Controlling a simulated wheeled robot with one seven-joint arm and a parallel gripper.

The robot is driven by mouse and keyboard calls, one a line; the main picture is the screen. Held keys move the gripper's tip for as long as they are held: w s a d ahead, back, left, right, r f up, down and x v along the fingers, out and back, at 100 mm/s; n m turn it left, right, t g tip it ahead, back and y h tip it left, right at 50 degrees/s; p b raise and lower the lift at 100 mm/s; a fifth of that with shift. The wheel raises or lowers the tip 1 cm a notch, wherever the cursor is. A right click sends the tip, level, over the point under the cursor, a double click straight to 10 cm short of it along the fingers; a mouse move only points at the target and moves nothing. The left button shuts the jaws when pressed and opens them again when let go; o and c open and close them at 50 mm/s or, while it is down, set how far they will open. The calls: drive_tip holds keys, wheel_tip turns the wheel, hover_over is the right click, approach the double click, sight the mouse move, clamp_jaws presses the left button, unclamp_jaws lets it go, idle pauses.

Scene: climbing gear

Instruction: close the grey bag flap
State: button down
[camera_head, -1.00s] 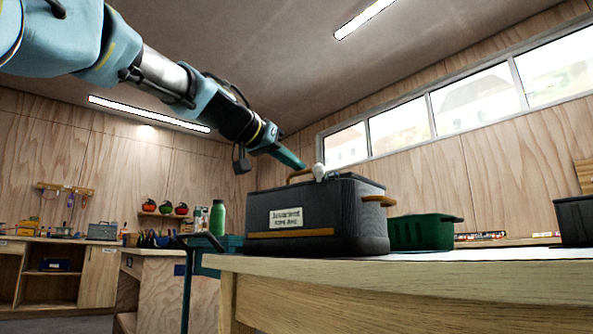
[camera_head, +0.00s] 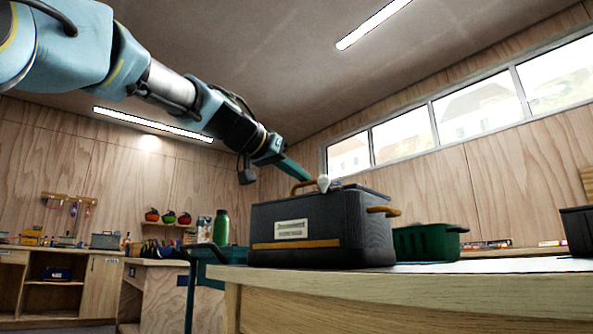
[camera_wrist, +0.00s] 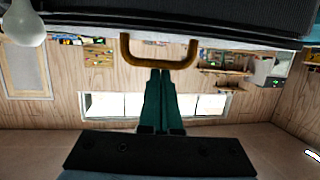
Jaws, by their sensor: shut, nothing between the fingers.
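The dark grey bag (camera_head: 320,225) is box-shaped, with a white label and a tan strip on its front. It stands on the wooden table. A tan handle (camera_head: 302,186) rises from its top and also shows in the wrist view (camera_wrist: 158,62). The top looks nearly level from this low angle; I cannot tell how far the flap is closed. My gripper (camera_head: 309,179) has green fingers, shut and empty, at the handle above the bag's top. In the wrist view the fingertips (camera_wrist: 160,71) point at the handle; contact is unclear.
A white bulb-shaped object (camera_head: 323,183) sits at the bag's top beside the fingertips. A tan side handle (camera_head: 383,210) sticks out right. A green crate (camera_head: 427,242) stands behind right, and a dark box (camera_head: 577,228) farther right. The table (camera_head: 430,280) front is clear.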

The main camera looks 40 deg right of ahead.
drive_tip(key=r+p, duration=0.1)
drive_tip(key=r, duration=0.1)
drive_tip(key=r+p, duration=0.1)
drive_tip(key=r, duration=0.1)
drive_tip(key=shift+d, duration=0.2)
drive_tip(key=s+a+f, duration=0.1)
drive_tip(key=a+f, duration=0.1)
drive_tip(key=a, duration=0.8)
drive_tip(key=shift+b, duration=0.45)
drive_tip(key=w+a+f+n+t+y+p, duration=0.1)
drive_tip(key=w+a+f+n+y+p, duration=0.15)
drive_tip(key=w+a+f, duration=0.45)
drive_tip(key=w+a+f+n+t+y+p, duration=0.1)
drive_tip(key=w+a+f+n+y, duration=0.25)
drive_tip(key=f, duration=0.65)
drive_tip(key=w+a+f+n+t+y+p, duration=0.1)
drive_tip(key=w+a+f+n+y+p, duration=0.15)
drive_tip(key=w+a+f, duration=0.45)
drive_tip(key=s+a+f+n+y+p, duration=0.2)
drive_tip(key=a+f+n+y, duration=0.2)
drive_tip(key=a+f, duration=0.8)
drive_tip(key=s+a+f+n+g+y+p, duration=0.3)
drive_tip(key=s+a+f, duration=0.65)
drive_tip(key=a, duration=0.25)
wheel_tip(320, 180, up, 37)
drive_tip(key=p, duration=3.7)
drive_tip(key=shift+w+a+r+p, duration=0.15)
drive_tip(key=shift+w+a+p, duration=0.05)
drive_tip(key=shift+w+p, duration=0.2)
